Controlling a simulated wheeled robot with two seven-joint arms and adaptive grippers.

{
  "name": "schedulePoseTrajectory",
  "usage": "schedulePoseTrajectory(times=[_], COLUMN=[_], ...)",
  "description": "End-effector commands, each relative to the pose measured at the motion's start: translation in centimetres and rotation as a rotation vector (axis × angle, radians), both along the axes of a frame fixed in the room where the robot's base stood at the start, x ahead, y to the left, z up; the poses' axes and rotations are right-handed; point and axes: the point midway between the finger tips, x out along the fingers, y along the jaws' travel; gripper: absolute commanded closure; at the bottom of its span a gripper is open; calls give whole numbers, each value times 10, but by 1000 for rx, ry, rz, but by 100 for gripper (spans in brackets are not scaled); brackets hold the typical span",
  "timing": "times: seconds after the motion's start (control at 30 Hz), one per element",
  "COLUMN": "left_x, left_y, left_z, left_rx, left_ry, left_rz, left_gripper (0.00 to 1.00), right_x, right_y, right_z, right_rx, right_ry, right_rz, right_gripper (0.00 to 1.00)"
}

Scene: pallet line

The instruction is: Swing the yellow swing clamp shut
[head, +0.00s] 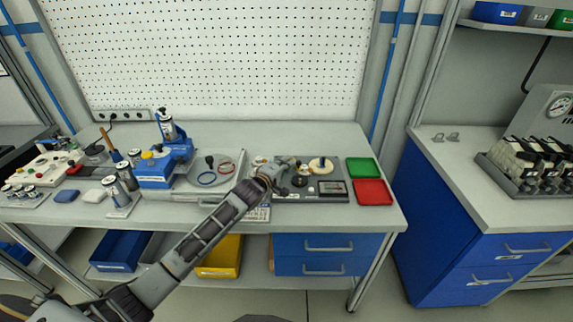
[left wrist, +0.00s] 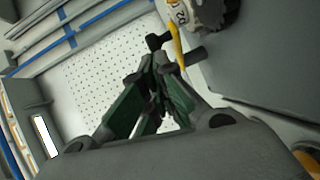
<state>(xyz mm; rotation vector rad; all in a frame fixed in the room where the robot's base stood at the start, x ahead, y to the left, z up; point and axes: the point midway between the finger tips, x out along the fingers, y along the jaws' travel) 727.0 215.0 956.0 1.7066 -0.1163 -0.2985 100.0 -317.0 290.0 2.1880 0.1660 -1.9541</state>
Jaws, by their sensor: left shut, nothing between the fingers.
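The yellow swing clamp shows in the left wrist view as a thin yellow arm (left wrist: 176,46) beside a black peg and a round grey part with white marking. My left gripper (left wrist: 157,64) is shut and empty, its tips close to the yellow arm; I cannot tell whether they touch. In the head view the left gripper (head: 277,168) is over the left end of the dark fixture plate (head: 312,197). The clamp cannot be made out there, likely covered by the gripper. My right gripper is not in view.
A green tray (head: 363,168) and a red tray (head: 374,192) lie right of the plate. A grey tray with cable loops (head: 208,178) and a blue press (head: 157,172) stand to the left. A white pegboard (head: 210,60) rises behind the bench.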

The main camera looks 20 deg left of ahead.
Motion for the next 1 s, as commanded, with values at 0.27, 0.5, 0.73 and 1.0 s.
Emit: schedulePoseTrajectory(times=[0.27, 0.5, 0.73, 1.0], left_x=[0, 0, 0, 0], left_y=[0, -1, -2, -3], left_z=[0, 0, 0, 0], left_rx=[0, 0, -2, 0], left_ry=[0, 1, 0, 0], left_rz=[0, 3, 18, 38], left_gripper=[100, 100, 100, 100], right_x=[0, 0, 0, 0], right_y=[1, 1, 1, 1], right_z=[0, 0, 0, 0], right_rx=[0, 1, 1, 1], right_ry=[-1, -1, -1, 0], right_rz=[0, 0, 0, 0], right_gripper=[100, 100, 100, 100])
